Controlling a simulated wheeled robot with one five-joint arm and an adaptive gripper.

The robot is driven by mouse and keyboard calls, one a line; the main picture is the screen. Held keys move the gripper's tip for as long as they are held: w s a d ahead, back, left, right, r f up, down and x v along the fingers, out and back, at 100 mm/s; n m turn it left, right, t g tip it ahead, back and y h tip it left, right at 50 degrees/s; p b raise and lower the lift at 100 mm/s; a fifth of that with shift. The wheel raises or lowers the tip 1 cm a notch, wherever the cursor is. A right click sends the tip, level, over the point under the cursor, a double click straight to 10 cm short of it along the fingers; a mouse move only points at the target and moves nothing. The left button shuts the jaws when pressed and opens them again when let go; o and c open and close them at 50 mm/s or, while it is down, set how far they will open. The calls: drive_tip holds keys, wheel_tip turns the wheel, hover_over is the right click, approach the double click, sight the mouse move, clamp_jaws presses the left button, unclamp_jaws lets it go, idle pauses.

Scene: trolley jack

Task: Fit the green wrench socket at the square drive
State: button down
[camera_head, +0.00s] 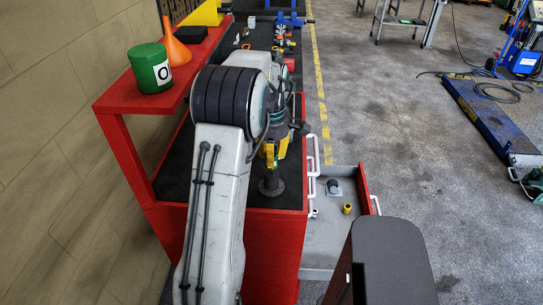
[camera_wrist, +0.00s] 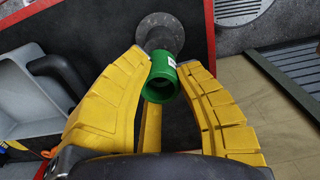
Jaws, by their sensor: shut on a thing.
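The green wrench socket (camera_wrist: 163,88) is a short open cylinder with a small white label, and its open end faces the camera in the wrist view. My gripper (camera_wrist: 168,68) is shut on it, with yellow fingers on both sides. A dark grey post on a round base (camera_wrist: 146,24), seemingly the square drive, is just beyond the socket. In the head view the post (camera_head: 271,184) stands upright on the black worktop, below my gripper (camera_head: 270,158). The socket hides the post's tip in the wrist view, so I cannot tell whether they touch.
A red-edged workbench (camera_head: 275,222) holds the post near its front edge. An open drawer (camera_head: 325,236) at the right holds a yellow socket (camera_head: 347,208) and a dark piece (camera_head: 333,186). A green can (camera_head: 151,69) and orange funnel (camera_head: 174,44) stand on the raised red shelf at left.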

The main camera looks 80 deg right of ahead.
drive_tip(key=shift+f+b, duration=1)
drive_tip(key=shift+f, duration=0.3)
drive_tip(key=c, duration=0.9)
unclamp_jaws()
wheel_tip(320, 180, up, 12)
idle(0.5)
